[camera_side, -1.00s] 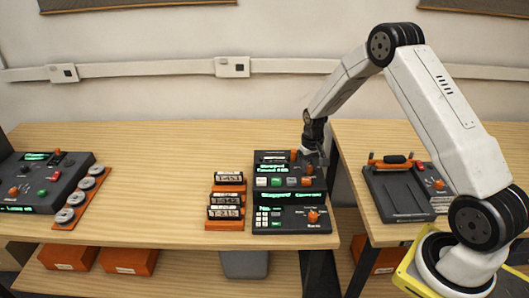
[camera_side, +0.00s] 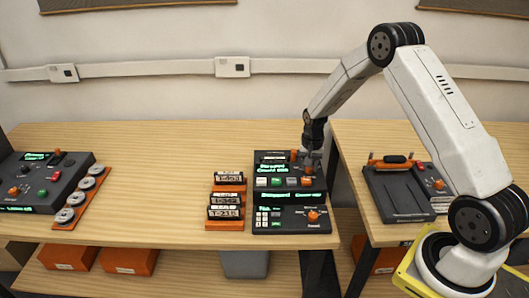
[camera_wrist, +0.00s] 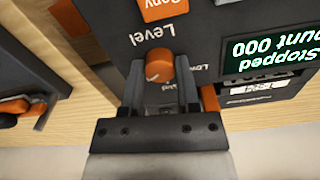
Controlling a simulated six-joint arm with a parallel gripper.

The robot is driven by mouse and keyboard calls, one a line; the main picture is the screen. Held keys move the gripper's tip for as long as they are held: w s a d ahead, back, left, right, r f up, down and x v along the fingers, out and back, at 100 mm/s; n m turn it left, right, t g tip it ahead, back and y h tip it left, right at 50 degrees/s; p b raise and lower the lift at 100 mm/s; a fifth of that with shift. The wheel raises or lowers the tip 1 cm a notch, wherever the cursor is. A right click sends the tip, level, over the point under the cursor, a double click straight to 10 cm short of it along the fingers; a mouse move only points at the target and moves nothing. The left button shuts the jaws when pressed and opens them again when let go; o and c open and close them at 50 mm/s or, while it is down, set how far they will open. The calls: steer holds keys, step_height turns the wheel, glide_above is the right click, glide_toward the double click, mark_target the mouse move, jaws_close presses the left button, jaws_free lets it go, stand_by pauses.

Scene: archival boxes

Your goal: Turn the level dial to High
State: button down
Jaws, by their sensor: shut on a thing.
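The level dial (camera_wrist: 159,66) is a round orange knob on a dark panel, with the word "Level" printed beside it in the wrist view. My gripper (camera_wrist: 160,74) is shut on it, one finger on each side. A pale mark shows on the knob's lower left in that view. Other position labels by the knob are partly covered by the fingers, so I cannot tell its exact setting.
The device's green display (camera_wrist: 272,55) reads "Stopped" and a count of 000. An orange button (camera_wrist: 163,8) is close to the dial. A second panel (camera_side: 270,222) stands in front, and a rack of labelled cartridges (camera_side: 226,224) to the left. The table's middle is clear.

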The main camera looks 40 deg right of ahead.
mark_target(308, 169)
steer(key=shift+c, duration=1.6)
jaws_free()
steer(key=shift+r, duration=3.95)
steer(key=shift+s+a+r+n, duration=0.15)
steer(key=shift+a+r+n, duration=0.15)
steer(key=shift+a, duration=0.2)
steer(key=s+a+r+n+t, duration=0.2)
steer(key=s+a+r+n, duration=0.3)
steer(key=s+a+n, duration=0.5)
steer(key=s+a, duration=0.7)
steer(key=shift+a+t, duration=0.15)
steer(key=shift+t, duration=0.15)
